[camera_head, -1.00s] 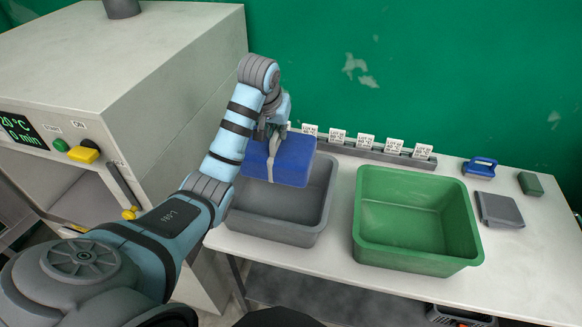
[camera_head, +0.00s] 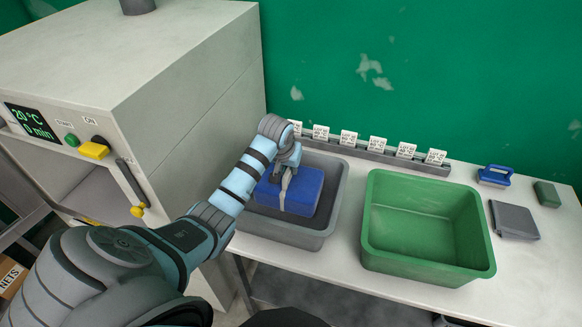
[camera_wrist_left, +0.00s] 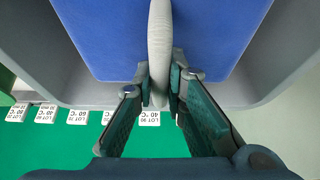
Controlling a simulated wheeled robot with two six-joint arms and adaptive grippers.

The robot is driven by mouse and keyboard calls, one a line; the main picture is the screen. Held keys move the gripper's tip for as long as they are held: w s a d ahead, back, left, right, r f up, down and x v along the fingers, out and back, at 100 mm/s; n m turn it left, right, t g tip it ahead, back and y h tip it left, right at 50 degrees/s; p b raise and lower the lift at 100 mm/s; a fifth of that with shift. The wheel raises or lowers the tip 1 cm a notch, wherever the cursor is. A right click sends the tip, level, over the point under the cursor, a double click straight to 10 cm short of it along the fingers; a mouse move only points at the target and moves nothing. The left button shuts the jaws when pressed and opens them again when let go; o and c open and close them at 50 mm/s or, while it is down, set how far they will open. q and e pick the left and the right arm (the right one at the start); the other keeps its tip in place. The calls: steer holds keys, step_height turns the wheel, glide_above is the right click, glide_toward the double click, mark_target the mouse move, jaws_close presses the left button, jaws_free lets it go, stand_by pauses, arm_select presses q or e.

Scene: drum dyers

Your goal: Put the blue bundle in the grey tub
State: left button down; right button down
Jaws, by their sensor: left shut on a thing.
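The blue bundle (camera_head: 303,193) is a flat blue block with a light band around it. In the head view it is down inside the grey tub (camera_head: 338,190), between the tub's walls. My left gripper (camera_head: 287,178) reaches it from above and is shut on the band. The left wrist view shows the two fingers (camera_wrist_left: 160,92) closed on the grey-white band, with the bundle (camera_wrist_left: 105,35) beyond and the tub's wall (camera_wrist_left: 262,75) around it. I cannot tell whether the bundle touches the tub's floor. My right gripper is not in view.
A green tub (camera_head: 425,225), empty, stands right of the grey one. A rail with white lot cards (camera_head: 377,144) runs along the back. A blue-handled tool (camera_head: 494,176), a grey folded cloth (camera_head: 514,220) and a green block (camera_head: 547,194) lie at right. A dyer machine (camera_head: 150,70) stands left.

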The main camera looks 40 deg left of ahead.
arm_select(q)
steer(key=shift+s, duration=0.1)
steer(key=shift+d+f, duration=0.1)
steer(key=shift+f, duration=0.4)
steer(key=c, duration=1.7)
jaws_free()
steer(key=shift+o, duration=0.3)
steer(key=shift+r, duration=0.15)
